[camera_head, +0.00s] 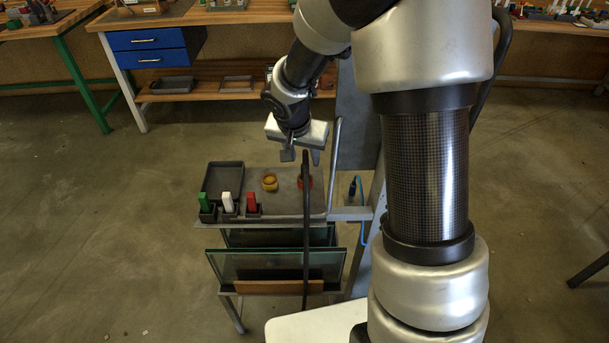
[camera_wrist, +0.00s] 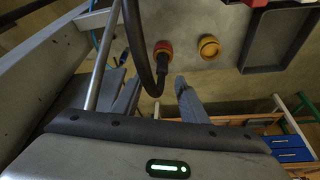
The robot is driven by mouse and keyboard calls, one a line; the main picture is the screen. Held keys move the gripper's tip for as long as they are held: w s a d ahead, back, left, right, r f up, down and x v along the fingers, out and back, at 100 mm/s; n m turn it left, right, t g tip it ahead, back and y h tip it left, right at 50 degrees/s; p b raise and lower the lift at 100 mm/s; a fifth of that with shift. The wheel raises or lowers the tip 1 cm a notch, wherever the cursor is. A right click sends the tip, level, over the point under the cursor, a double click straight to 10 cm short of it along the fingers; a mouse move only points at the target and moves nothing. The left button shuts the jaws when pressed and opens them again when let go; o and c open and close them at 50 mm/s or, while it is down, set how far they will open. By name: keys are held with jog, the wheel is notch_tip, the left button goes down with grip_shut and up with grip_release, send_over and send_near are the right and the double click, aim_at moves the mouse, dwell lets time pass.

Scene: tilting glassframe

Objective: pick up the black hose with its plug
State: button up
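The black hose (camera_head: 306,215) rises in an arch from the red ring-shaped fitting (camera_head: 304,182) on the grey cart top and hangs down over the cart's front. In the wrist view the hose (camera_wrist: 133,40) bends sharply, and its black plug end (camera_wrist: 161,66) meets the red fitting (camera_wrist: 163,47). How far the plug sits in it I cannot tell. My gripper (camera_head: 301,156) is open above the cart, at the top of the arch. In the wrist view my gripper (camera_wrist: 157,96) has its fingers on either side of the hose bend, with visible gaps.
A yellow ring fitting (camera_head: 269,182) stands left of the red one. Glass panes (camera_head: 270,265) stand below. A metal post and side shelf (camera_head: 350,213) stand close on the right.

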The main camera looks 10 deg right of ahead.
aim_at(305, 164)
jog(key=x, duration=0.6)
jog(key=shift+w+f+b, duration=0.2)
jog(key=shift+w+b, duration=0.1)
jog(key=shift+w, duration=0.05)
grip_shut()
